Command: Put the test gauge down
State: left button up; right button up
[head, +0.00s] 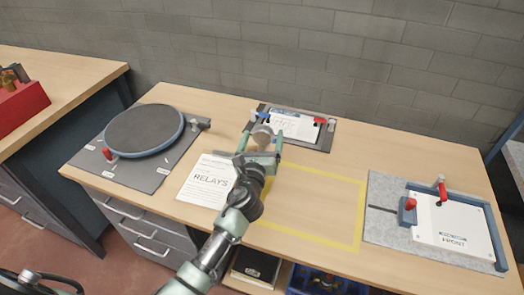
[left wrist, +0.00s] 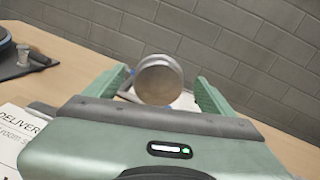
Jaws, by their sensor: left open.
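The test gauge, a round metallic disc-shaped thing (head: 262,132), shows at the back middle of the table, by the left side of a dark board (head: 316,146). My left gripper (head: 265,140) is open, with one green finger on each side of the gauge. In the left wrist view, the gauge's round face (left wrist: 159,80) is between the two spread fingers, with a gap on both sides. The gauge's lower part is hidden by the gripper body, so I cannot tell what it rests on. My right gripper is not in view.
A dark round turntable (head: 144,130) is at the left. A grey mat (head: 385,225) holds a clamped white FRONT panel (head: 455,232). A brick wall stands behind.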

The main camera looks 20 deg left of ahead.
pick_arm(q)
jog(key=w, duration=0.4)
jog(key=shift+w+a+f, duration=0.1)
jog(key=shift+w+a, duration=0.1)
jog(key=shift+a, duration=0.2)
jog(key=shift+s, duration=0.1)
jog(key=shift+c, duration=0.3)
grip_shut()
